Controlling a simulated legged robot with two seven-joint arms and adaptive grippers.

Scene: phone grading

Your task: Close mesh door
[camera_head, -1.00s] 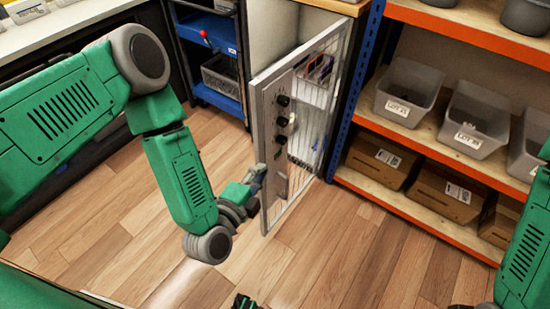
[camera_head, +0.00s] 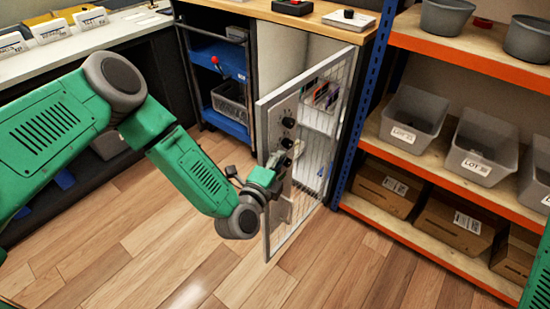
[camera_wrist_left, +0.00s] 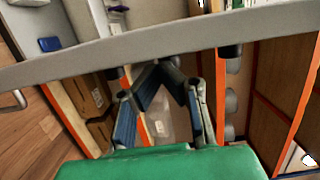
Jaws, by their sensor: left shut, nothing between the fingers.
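The mesh door (camera_head: 263,135) is a light grey frame with wire mesh and several dark round knobs or fittings on its face. It stands swung open from the cabinet under the wooden top. My left gripper (camera_head: 280,163) is at the door's outer side, by the free edge, with its fingers partly hidden. I cannot tell whether it touches the door. In the left wrist view, the shut, empty gripper (camera_wrist_left: 163,72) lies just under a grey bar (camera_wrist_left: 100,52), which looks like the door's frame. My right gripper is out of view.
An orange and blue shelf (camera_head: 470,235) with grey bins and cardboard boxes stands right of the door. A blue cart (camera_head: 222,122) stands left of the cabinet. A white-topped counter (camera_head: 75,45) is at the far left. The wooden floor (camera_head: 150,225) before the door is clear.

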